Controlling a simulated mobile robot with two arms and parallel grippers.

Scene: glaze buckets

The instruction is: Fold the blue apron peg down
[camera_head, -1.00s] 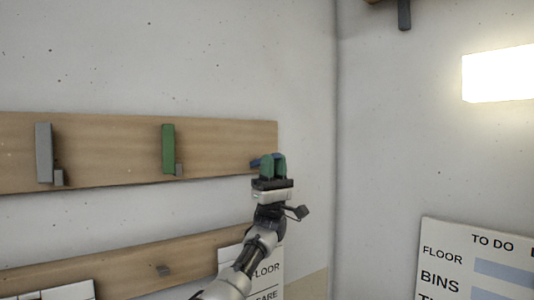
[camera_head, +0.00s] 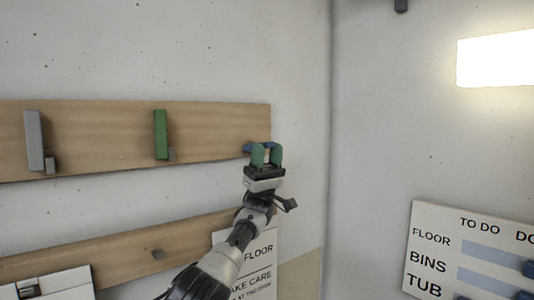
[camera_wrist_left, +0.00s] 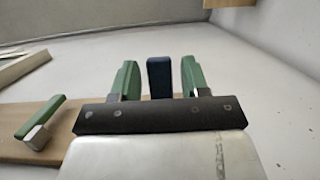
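The blue peg (camera_head: 248,148) is near the right end of the upper wooden rail (camera_head: 215,120). In the head view only a small part shows beside and behind my left gripper (camera_head: 266,152), so its tilt is hard to tell. In the left wrist view the dark blue peg (camera_wrist_left: 160,77) stands between the two green fingers of my left gripper (camera_wrist_left: 160,82), with a gap on each side. The fingers are apart and do not grip it. My right gripper is not in view.
An upright green peg (camera_head: 160,134) and an upright grey peg (camera_head: 34,140) are on the same rail to the left. The wall corner and a notice board (camera_head: 430,220) are to the right.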

